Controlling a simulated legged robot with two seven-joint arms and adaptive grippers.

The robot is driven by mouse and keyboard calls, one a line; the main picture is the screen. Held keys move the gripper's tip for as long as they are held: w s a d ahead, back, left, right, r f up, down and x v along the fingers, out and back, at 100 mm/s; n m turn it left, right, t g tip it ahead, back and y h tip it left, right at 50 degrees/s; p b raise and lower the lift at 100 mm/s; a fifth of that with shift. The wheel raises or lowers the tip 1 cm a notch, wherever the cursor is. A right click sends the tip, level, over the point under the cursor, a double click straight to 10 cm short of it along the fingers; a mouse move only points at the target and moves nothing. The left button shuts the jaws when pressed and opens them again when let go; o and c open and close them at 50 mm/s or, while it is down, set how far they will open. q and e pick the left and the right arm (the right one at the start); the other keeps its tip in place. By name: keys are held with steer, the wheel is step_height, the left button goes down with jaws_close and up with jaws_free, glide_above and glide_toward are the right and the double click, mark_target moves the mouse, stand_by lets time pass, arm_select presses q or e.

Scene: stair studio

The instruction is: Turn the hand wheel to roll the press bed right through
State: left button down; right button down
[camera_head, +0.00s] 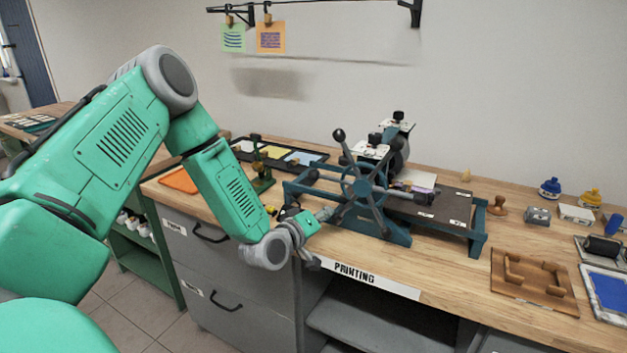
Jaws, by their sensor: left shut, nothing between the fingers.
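The press (367,225) stands on the wooden bench, with a blue-grey frame. Its hand wheel (357,187) faces me at the left part of the press, with spoke handles; one knobbed handle points up and left. The dark press bed (440,212) sticks out to the right of the wheel, on the frame rails, with small white labels on it. My left gripper (318,222) is shut and empty, at the bench's front edge, just left of and below the wheel. Whether it touches a wheel spoke I cannot tell. My right gripper is not in view.
Stamps, ink bottles (549,187) and a roller (603,248) stand on the right. An orange sheet (180,180) and a dark ink tray (305,157) lie left of the press. Drawers (225,275) are below the bench.

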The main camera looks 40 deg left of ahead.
mark_target(338, 223)
arm_select(q)
steer(key=d+f+n+b, duration=0.2)
steer(key=shift+w+d+b, duration=0.1)
steer(key=shift+w+b, duration=0.15)
steer(key=shift+b, duration=0.15)
steer(key=shift+w+d+f+n+t+h+b, duration=0.1)
steer(key=shift+d+n+t+h+b, duration=0.2)
steer(key=shift+d+n+b, duration=0.2)
